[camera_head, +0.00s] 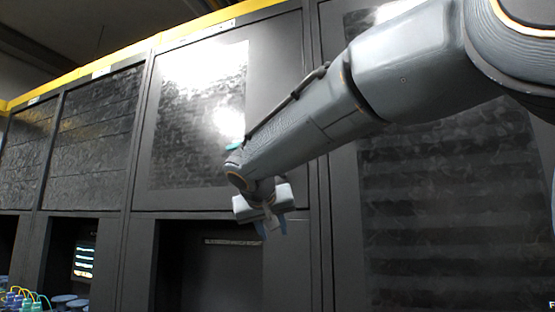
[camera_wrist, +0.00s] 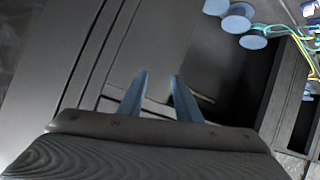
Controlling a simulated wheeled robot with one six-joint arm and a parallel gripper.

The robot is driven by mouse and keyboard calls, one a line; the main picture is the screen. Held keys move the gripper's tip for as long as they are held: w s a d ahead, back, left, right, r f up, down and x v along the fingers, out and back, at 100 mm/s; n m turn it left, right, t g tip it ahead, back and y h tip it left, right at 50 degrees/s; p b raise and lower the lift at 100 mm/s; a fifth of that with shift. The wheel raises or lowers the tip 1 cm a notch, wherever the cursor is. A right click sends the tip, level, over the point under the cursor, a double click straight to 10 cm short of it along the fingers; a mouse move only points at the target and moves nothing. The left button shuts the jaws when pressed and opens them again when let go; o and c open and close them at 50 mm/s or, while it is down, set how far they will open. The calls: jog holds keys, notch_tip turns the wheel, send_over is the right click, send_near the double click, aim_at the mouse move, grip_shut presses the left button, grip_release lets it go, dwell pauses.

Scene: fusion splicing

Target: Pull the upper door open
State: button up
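The upper door (camera_head: 198,125) is a dark grey cabinet panel with a large glossy, reflective inset, and it looks closed in the head view. My gripper (camera_head: 272,232) is in front of the door's lower right corner, near the seam above an open recess. In the wrist view, my gripper (camera_wrist: 159,76) has its two blue-grey fingers apart with nothing between them. Grey cabinet panels and edges lie beyond the fingertips. I cannot tell how far they are from the fingers. No door handle is clearly visible; my arm hides part of the door's right side.
Below the door is a dark open recess (camera_head: 205,275). More cabinets with mesh panels (camera_head: 92,140) stand to the left. Coloured cables (camera_head: 28,298) and round grey discs (camera_head: 68,300) are at the lower left; discs (camera_wrist: 240,20) and cables also show in the wrist view.

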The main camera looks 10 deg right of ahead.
notch_tip(320, 180, up, 26)
jog(key=s+m+t+h, duration=0.3)
jog(key=t, duration=0.2)
jog(key=p+x, duration=0.2)
jog(key=x, duration=0.5)
jog(key=shift+w+a+m+p, duration=0.3)
jog(key=shift+w+a+p, duration=0.05)
jog(key=shift+p, duration=0.05)
grip_shut()
